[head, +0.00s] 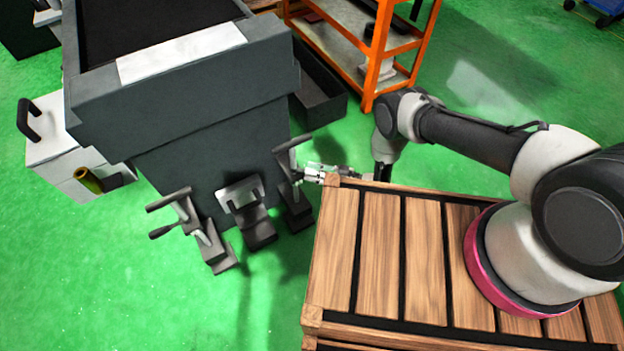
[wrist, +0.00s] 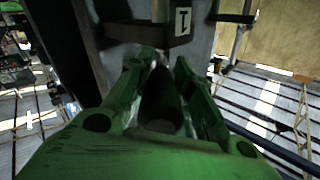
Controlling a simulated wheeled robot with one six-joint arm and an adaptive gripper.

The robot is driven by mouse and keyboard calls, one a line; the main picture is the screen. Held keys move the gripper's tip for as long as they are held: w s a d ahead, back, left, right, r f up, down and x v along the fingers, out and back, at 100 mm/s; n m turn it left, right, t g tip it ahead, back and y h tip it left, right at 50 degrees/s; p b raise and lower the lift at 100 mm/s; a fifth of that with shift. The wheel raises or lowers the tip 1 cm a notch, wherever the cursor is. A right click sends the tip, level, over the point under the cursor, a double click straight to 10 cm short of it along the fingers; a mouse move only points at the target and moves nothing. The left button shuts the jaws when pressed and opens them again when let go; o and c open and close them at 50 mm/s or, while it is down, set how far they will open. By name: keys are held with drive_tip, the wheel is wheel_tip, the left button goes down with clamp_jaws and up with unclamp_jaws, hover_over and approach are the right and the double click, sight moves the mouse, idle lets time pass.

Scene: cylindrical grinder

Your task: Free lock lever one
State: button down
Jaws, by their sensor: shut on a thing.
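Dark lever stands are at the foot of the grey machine. The right one (head: 293,190) has a dark bar on top, and my gripper (head: 303,174) is at it. In the wrist view the fingers of my gripper (wrist: 160,95) are closed around a dark, rounded lever (wrist: 162,100), which I take to be lock lever one. A white label (wrist: 183,21) with a single stroke mark sits on a dark block just beyond the fingers. The fingers and the small scale hide the lever's exact angle in the head view.
The left stand (head: 190,225) has two dark handles, and the middle stand (head: 247,212) has a pale bracket. The grey machine body (head: 215,150) rises behind them. A slatted wooden platform (head: 380,255) lies close to the right. An orange rack (head: 385,50) stands behind. Green floor is open at front left.

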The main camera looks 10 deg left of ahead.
drive_tip(key=shift+s+m+t, duration=0.25)
drive_tip(key=shift+m+t, duration=0.05)
drive_tip(key=shift+t, duration=0.2)
drive_tip(key=c, duration=1.2)
unclamp_jaws()
drive_tip(key=shift+c, duration=0.2)
drive_tip(key=shift+d, duration=0.1)
drive_tip(key=shift+d, duration=0.3)
drive_tip(key=s+d, duration=0.1)
drive_tip(key=d, duration=1)
drive_tip(key=shift+s, duration=0.3)
